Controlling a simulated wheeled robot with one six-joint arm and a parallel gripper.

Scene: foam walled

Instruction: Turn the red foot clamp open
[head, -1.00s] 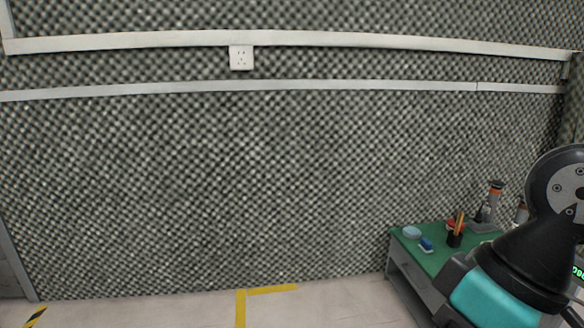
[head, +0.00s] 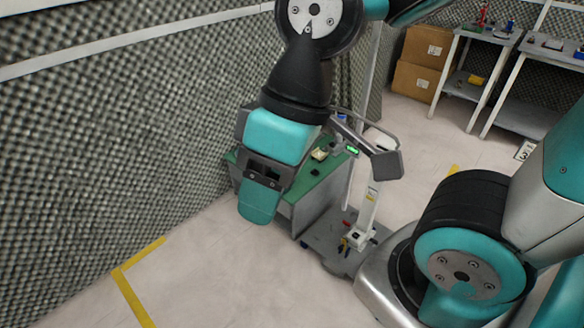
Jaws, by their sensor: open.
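In the head view a small wheeled stand (head: 328,248) with a pale upright post (head: 367,208) is on the floor right of the green-topped cabinet. I cannot make out my gripper's fingers.
The green-topped cabinet (head: 313,190) stands by the foam wall (head: 130,120), partly behind my arm. A grey box with a green display shows above the stand. Cardboard boxes (head: 415,82) and metal benches (head: 465,85) are at the back.

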